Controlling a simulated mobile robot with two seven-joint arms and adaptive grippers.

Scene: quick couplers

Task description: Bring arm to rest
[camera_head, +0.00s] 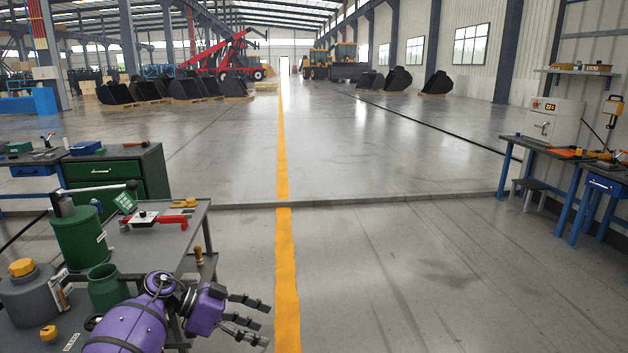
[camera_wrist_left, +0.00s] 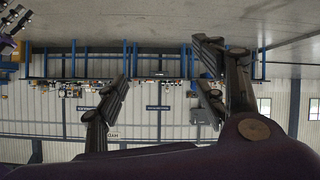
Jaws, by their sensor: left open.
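My left gripper (camera_head: 262,323) shows at the bottom of the head view, at the end of my purple arm. Its fingers are spread apart and point right, with nothing between them. It is in front of and to the right of the grey cart (camera_head: 165,243), over bare floor. In the left wrist view my left gripper (camera_wrist_left: 160,68) also shows open and empty, with a distant wall behind it. Part of what looks like my right gripper (camera_wrist_left: 12,20) shows in the top left corner of that view, cut off by the edge. The right gripper is not in the head view.
The cart holds a green canister (camera_head: 80,237), a green cup (camera_head: 107,287), a grey jug (camera_head: 32,293) and a red tool (camera_head: 168,219), close to my left arm. A green cabinet (camera_head: 112,172) stands behind. The floor (camera_head: 400,270) ahead and right is clear. A workbench (camera_head: 560,150) is far right.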

